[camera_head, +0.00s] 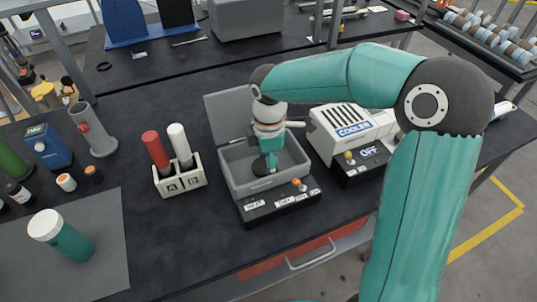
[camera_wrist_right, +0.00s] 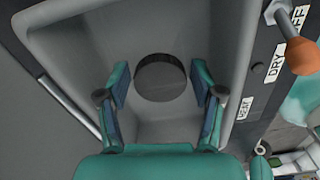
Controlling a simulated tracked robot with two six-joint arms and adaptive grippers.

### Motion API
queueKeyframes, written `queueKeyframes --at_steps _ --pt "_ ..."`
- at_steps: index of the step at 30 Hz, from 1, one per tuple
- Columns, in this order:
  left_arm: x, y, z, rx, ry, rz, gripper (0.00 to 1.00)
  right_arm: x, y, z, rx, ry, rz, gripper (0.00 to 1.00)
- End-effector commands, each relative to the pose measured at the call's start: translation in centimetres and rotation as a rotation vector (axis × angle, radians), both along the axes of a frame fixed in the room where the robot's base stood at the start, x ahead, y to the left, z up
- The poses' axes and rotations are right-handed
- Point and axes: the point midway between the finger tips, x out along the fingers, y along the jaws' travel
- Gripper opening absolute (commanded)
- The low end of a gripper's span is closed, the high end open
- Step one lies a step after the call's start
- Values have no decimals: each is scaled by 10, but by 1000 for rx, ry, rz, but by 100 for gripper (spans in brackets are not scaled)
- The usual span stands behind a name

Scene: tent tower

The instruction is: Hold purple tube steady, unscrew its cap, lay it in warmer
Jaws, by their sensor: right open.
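No purple tube shows in either view. The warmer (camera_head: 228,178) is a grey open-lidded box with a black control strip (camera_head: 280,206) in front; its lid stands raised behind. In the right wrist view its basin wall (camera_wrist_right: 60,35) and floor show, with a dark round recess or disc (camera_wrist_right: 160,77) between my fingers. My right gripper (camera_head: 267,168) is inside the warmer's basin, pointing down, open and empty in the right wrist view (camera_wrist_right: 162,100). My left gripper is not in view.
A white rack (camera_head: 181,186) marked A and B holds a red piece (camera_head: 154,147) and a white piece (camera_head: 180,144), left of the warmer. A cooler (camera_head: 345,128) stands close on its right. A teal cylinder with a white lid (camera_head: 62,235) is at lower left. Table front-centre is clear.

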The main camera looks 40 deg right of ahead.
Motion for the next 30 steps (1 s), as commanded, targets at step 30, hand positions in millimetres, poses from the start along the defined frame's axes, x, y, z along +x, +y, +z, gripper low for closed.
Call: queueKeyframes --at_steps 30 --pt "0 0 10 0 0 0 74 0 -3 122 0 0 -1 66"
